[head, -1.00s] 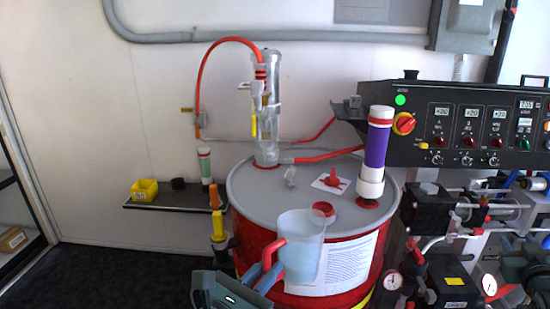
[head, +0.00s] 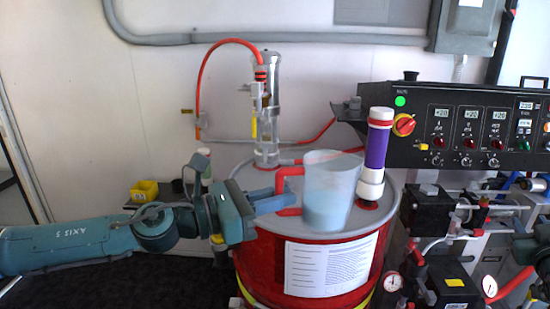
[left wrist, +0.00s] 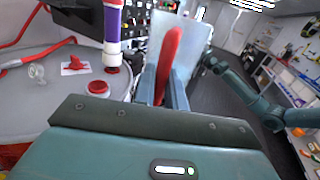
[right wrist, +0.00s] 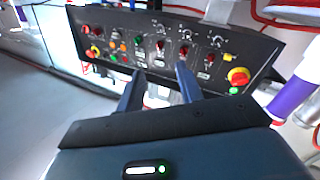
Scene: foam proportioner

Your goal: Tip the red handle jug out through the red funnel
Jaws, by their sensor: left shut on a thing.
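The red handle jug (head: 330,190) is a translucent cup with pale blue liquid in its lower part. It is near upright in front of the drum's lid in the head view. My left gripper (head: 283,201) is shut on its red handle, which also shows between the fingers in the left wrist view (left wrist: 168,62). A short red round piece (left wrist: 97,88) on the drum lid may be the red funnel. It lies left of the jug there, and the jug hides it in the head view. My right gripper (right wrist: 160,82) is open and empty, away from the jug.
The red drum (head: 262,262) has a grey lid. A purple and white tube (head: 377,150) stands close right of the jug, and a clear cylinder (head: 266,110) with a red hose behind it. The control panel (head: 460,125) is at right. A red piece on a white square (left wrist: 76,65) lies on the lid.

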